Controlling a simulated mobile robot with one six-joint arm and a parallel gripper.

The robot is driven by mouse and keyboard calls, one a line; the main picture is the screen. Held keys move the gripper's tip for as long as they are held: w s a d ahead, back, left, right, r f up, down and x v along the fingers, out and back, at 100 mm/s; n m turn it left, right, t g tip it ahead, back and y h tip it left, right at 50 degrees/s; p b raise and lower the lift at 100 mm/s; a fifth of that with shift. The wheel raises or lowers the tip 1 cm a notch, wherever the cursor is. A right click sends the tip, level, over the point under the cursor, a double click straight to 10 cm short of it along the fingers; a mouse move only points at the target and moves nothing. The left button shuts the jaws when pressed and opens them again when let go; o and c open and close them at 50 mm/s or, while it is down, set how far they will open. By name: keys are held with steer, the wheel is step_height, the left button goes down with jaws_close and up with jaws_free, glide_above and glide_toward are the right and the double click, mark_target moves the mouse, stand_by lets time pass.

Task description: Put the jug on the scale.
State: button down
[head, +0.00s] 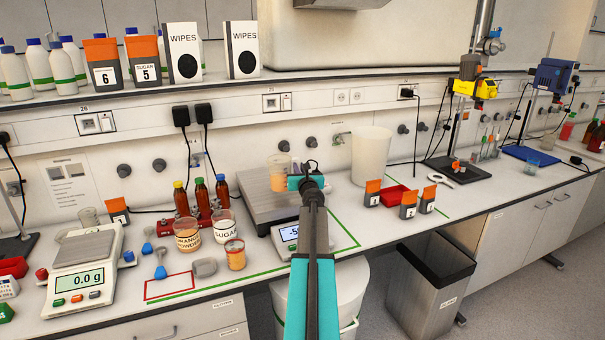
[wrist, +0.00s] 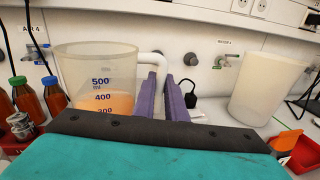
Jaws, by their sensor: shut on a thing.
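The jug (head: 279,174), a translucent beaker with orange liquid and a white handle, is over the back of the large grey platform scale (head: 262,208). Its base is partly hidden, so I cannot tell whether it touches the platform. In the wrist view the jug (wrist: 95,75) looks upright, with its volume marks facing me. My gripper (head: 309,170) is shut on its handle, the purple fingers (wrist: 163,98) on either side of it. The platform scale's display (head: 289,234) shows a negative reading, partly hidden by my arm. A smaller balance (head: 80,280) at the left reads 0.0 g.
Brown bottles (head: 201,193) in a red rack and labelled powder tubs (head: 187,236) stand left of the platform. A large white container (head: 371,157) and a red tray (head: 398,196) stand to the right. Shelf, wall sockets and hanging plugs (head: 181,117) are behind.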

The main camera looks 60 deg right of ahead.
steer(key=shift+w+d, duration=0.2)
steer(key=shift+d, duration=0.5)
steer(key=shift+w+d, duration=0.15)
steer(key=shift+d, duration=0.55)
steer(key=shift+f, duration=0.1)
steer(key=shift+w+d+f, duration=0.1)
steer(key=shift+d+f, duration=0.1)
steer(key=shift+f, duration=0.7)
steer(key=shift+d+f, duration=0.2)
steer(key=shift+f, duration=0.7)
steer(key=shift+f, duration=0.1)
steer(key=c, duration=1.8)
jaws_free()
steer(key=b+v, duration=0.2)
steer(key=v, duration=1)
